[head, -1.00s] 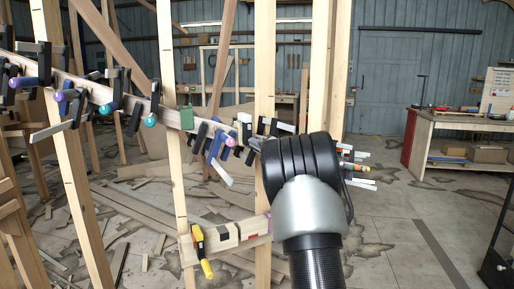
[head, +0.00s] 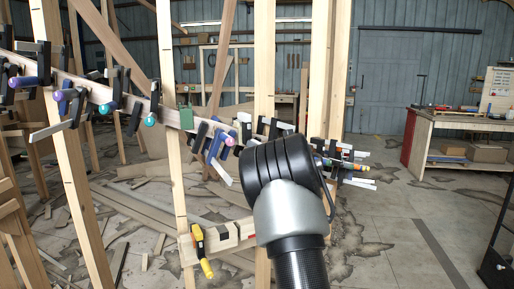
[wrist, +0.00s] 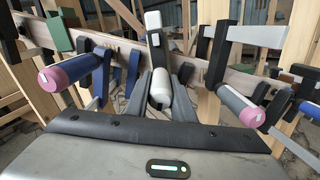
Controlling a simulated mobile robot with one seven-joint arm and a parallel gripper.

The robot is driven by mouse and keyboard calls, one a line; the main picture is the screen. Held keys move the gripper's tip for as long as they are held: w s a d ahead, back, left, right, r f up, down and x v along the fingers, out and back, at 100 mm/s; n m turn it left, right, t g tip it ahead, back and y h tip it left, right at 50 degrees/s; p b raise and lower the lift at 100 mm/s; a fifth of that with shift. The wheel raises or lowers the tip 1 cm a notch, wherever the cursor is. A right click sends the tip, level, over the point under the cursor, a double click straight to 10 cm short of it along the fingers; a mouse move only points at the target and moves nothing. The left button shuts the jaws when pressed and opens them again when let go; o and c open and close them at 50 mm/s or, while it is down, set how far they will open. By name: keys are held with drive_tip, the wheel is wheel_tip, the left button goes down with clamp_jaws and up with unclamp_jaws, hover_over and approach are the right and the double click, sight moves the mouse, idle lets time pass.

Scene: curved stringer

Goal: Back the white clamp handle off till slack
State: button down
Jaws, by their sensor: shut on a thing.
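The white clamp handle (wrist: 160,92) is in the middle of the wrist view, pointing toward my camera. My gripper (wrist: 163,80) is shut on it, with a grey finger on either side. Its clamp bar (wrist: 154,40), dark with a white top, stands upright behind it on the curved wooden stringer (wrist: 126,64). In the head view my black and grey wrist hides the white handle and my fingers. How tight the screw is cannot be seen.
A pink-ended clamp handle (wrist: 68,74) is close on the left, and another pink-ended handle (wrist: 240,106) on the right. Several more clamps line the stringer (head: 90,92) in the head view. A yellow-handled clamp (head: 202,252) hangs on a lower board. Upright posts (head: 264,60) stand nearby.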

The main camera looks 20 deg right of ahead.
drive_tip(key=shift+n, duration=0.3)
idle(0.4)
drive_tip(key=c, duration=1.5)
unclamp_jaws()
drive_tip(key=s, duration=0.5)
drive_tip(key=s+d, duration=0.1)
drive_tip(key=s, duration=0.5)
drive_tip(key=s+p, duration=0.1)
drive_tip(key=s, duration=0.5)
drive_tip(key=shift+s+d, duration=0.2)
drive_tip(key=shift+d, duration=0.15)
